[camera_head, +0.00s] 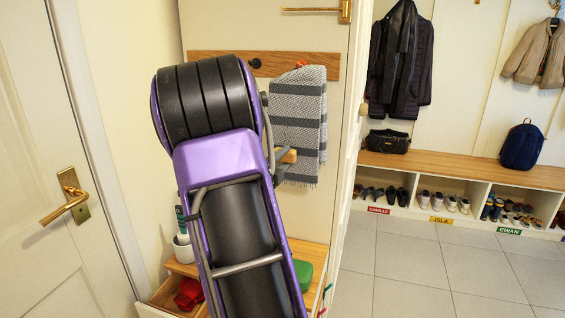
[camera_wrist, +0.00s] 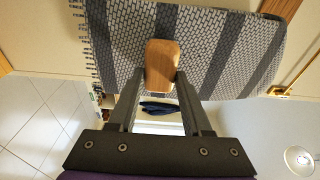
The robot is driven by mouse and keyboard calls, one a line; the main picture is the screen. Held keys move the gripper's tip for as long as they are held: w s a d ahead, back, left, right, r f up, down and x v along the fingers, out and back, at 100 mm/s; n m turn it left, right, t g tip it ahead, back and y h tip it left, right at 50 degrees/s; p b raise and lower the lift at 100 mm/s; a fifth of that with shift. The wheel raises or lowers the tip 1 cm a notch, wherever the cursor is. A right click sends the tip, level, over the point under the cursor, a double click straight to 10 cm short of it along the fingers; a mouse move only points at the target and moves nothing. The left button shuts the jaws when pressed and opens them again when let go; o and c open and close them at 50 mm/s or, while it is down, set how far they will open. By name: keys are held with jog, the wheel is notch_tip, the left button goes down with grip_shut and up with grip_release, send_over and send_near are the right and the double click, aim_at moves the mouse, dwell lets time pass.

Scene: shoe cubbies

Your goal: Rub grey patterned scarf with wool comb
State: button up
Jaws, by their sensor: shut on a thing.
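The grey patterned scarf (camera_head: 299,115) hangs from a red hook on a wooden rail. It has dark grey bands and a fringed edge, and fills the upper part of the wrist view (camera_wrist: 215,45). My gripper (camera_wrist: 162,88) is shut on the wool comb (camera_wrist: 161,66), whose wooden back faces the wrist camera. The comb (camera_head: 288,156) also shows in the head view, in front of the scarf's lower left part. Its teeth are hidden, and I cannot tell whether it touches the cloth. My arm hides most of the gripper in the head view.
A low wooden bench stands below, with a green case (camera_head: 303,273), a white pot (camera_head: 183,248) and an open drawer holding something red (camera_head: 188,293). A door (camera_head: 50,160) is at left. Shoe cubbies (camera_head: 470,185) and hung coats are at right, beyond clear tiled floor (camera_head: 420,265).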

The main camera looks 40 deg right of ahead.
jog(key=shift+w+d, duration=0.2)
jog(key=shift+d, duration=0.15)
jog(key=shift+a+r+p, duration=0.1)
jog(key=shift+r+p, duration=0.3)
jog(key=shift+r, duration=1.3)
jog(key=shift+d+r+p, duration=0.2)
jog(key=shift+r+p, duration=0.8)
jog(key=shift+r, duration=2.3)
jog(key=shift+w+f+b, duration=0.1)
jog(key=shift+f+b, duration=0.05)
jog(key=shift+b, duration=0.3)
jog(key=shift+d, duration=0.1)
